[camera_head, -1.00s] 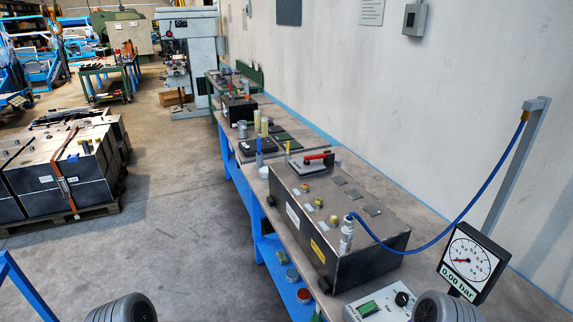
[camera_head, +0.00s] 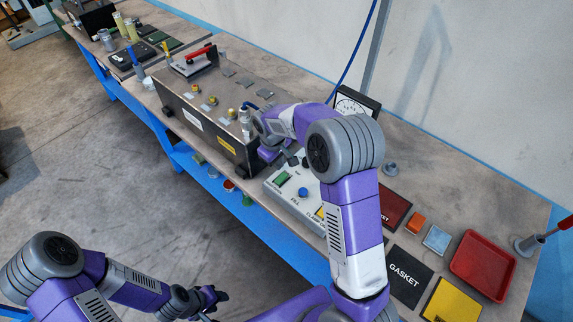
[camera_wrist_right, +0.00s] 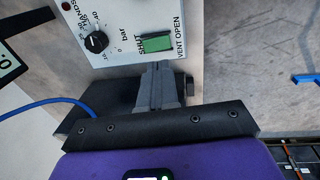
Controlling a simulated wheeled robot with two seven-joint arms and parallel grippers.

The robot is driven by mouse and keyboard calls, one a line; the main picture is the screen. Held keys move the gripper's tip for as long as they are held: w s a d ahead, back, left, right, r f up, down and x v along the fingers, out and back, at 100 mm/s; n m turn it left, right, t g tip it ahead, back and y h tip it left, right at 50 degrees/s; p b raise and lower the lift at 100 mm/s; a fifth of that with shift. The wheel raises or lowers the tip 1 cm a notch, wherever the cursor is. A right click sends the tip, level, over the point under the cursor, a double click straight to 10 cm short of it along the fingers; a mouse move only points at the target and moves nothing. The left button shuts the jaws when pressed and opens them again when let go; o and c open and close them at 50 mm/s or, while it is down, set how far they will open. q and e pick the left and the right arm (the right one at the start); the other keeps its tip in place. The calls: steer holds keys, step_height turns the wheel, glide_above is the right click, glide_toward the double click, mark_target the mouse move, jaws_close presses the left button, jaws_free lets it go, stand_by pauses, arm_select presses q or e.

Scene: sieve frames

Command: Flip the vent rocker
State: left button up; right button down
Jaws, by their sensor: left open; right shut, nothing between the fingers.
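The vent rocker is a green switch (camera_wrist_right: 156,43) on the pale control panel (camera_wrist_right: 118,20), between the words SHUT and VENT OPEN in the right wrist view. It also shows as a green patch on the panel in the head view (camera_head: 283,178). My right gripper (camera_wrist_right: 158,66) is shut and empty, with its fingertips appearing just short of the rocker's lower edge. I cannot tell whether they touch it. Which way the rocker is tilted is unclear. My left gripper (camera_head: 218,297) is open and empty, low over the floor, away from the bench.
A black knob (camera_wrist_right: 96,42) sits beside the rocker. The dark sieve box (camera_head: 205,125) with its hose fitting stands left of the panel. A dial gauge (camera_head: 352,104) is partly hidden behind my right arm. Gasket cards (camera_head: 403,268) and a red tray (camera_head: 484,262) lie to the right.

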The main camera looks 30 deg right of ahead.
step_height(320, 180, up, 4)
steer(key=d, duration=0.1)
glide_toward(288, 175)
steer(key=shift+h, duration=0.3)
steer(key=f, duration=0.6)
steer(key=shift+w+d+f, duration=0.35)
steer(key=shift+f, duration=0.05)
